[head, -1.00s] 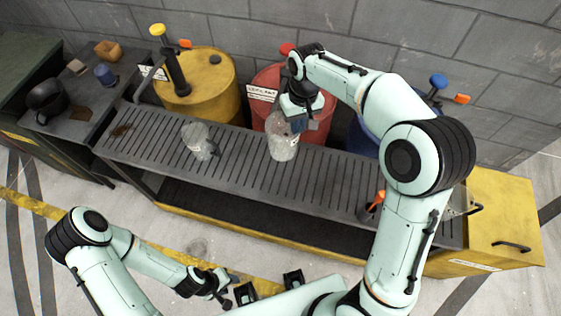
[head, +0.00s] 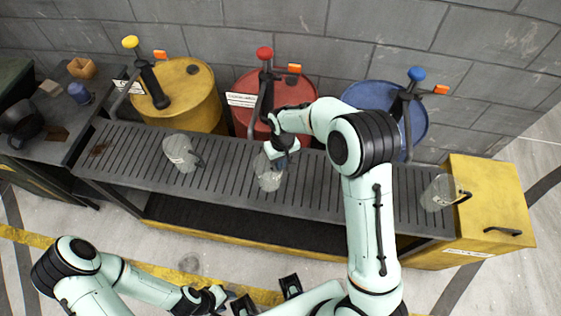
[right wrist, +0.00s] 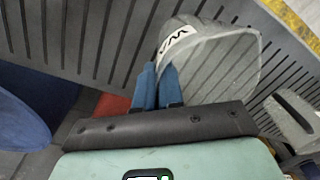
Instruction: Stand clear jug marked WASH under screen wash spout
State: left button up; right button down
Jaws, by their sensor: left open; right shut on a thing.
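A clear jug (head: 268,174) is at the front of the slatted grate, before the red drum. In the right wrist view its white label (right wrist: 177,39) shows "WA", the rest hidden. My right gripper (head: 281,158) is shut on this jug; its blue fingers (right wrist: 157,88) are closed together at the jug's side. I cannot tell whether the jug touches the grate. Three drums with spouts stand behind: yellow (head: 180,92), red (head: 292,92) and blue (head: 375,97). Their labels are too small to read. My left gripper (head: 220,300) is open and empty, low in front of the bench.
A dark side bench (head: 60,150) at left holds small items. The grate before the blue drum is partly covered by my arm.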

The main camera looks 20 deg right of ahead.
jog(key=shift+f, duration=0.1)
jog(key=shift+f, duration=0.1)
jog(key=c, duration=1.3)
grip_release()
jog(key=shift+o, duration=0.2)
